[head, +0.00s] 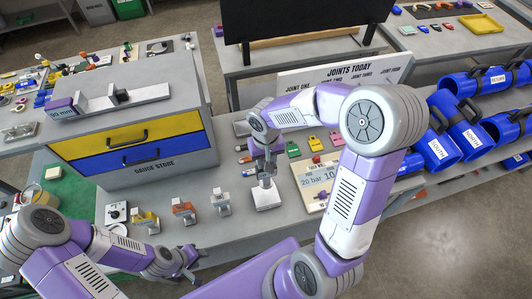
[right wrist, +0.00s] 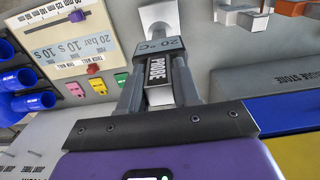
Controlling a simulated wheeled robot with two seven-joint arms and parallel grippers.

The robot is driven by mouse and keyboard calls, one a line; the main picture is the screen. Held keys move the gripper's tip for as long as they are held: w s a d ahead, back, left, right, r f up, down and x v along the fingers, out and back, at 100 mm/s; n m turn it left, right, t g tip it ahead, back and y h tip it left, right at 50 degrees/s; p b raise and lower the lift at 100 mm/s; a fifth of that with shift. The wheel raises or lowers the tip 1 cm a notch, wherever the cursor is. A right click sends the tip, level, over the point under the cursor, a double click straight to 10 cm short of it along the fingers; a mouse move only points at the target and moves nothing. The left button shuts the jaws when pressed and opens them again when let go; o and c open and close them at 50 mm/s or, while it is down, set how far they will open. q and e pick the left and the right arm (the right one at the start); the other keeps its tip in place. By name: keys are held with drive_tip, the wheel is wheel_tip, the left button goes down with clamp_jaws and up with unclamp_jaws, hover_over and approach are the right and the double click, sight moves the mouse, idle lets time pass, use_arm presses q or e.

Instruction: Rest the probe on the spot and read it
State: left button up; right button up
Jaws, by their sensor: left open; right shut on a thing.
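My right gripper (head: 264,160) is shut on the probe (right wrist: 158,77), a grey and white tool marked PROBE, held between both fingers in the right wrist view. The probe's display (right wrist: 160,46) reads 20 °C. In the head view the probe is over a small white block (head: 266,199) on the bench, and this block also shows in the wrist view (right wrist: 158,14). I cannot tell whether the tip touches it. My left gripper (head: 190,263) is open and empty, low over the bench's front edge. I cannot make out a marked spot.
A gauge store cabinet (head: 130,144) with yellow and blue drawers stands at the left. Several small clamp-like tools (head: 183,211) line the bench in front of it. A panel (head: 313,184) reading 20 bar is right of the white block. Blue pipes (head: 437,150) lie at the right.

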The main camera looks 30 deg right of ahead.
sight(267, 177)
drive_tip(key=shift+r, duration=0.15)
use_arm(q)
drive_tip(key=shift+r, duration=0.45)
drive_tip(key=shift+f, duration=0.15)
use_arm(e)
drive_tip(key=shift+f, duration=0.2)
use_arm(q)
wheel_tip(267, 177, down, 9)
drive_tip(key=b, duration=0.8)
drive_tip(key=shift+r+b, duration=0.2)
drive_tip(key=shift+b, duration=0.1)
use_arm(e)
wheel_tip(267, 177, down, 9)
drive_tip(key=shift+r, duration=0.15)
use_arm(q)
drive_tip(key=shift+f+b, duration=0.6)
use_arm(e)
drive_tip(key=shift+f, duration=0.65)
use_arm(q)
drive_tip(key=shift+f, duration=0.15)
use_arm(e)
drive_tip(key=shift+s+f, duration=0.15)
drive_tip(key=shift+s, duration=0.1)
idle(1.6)
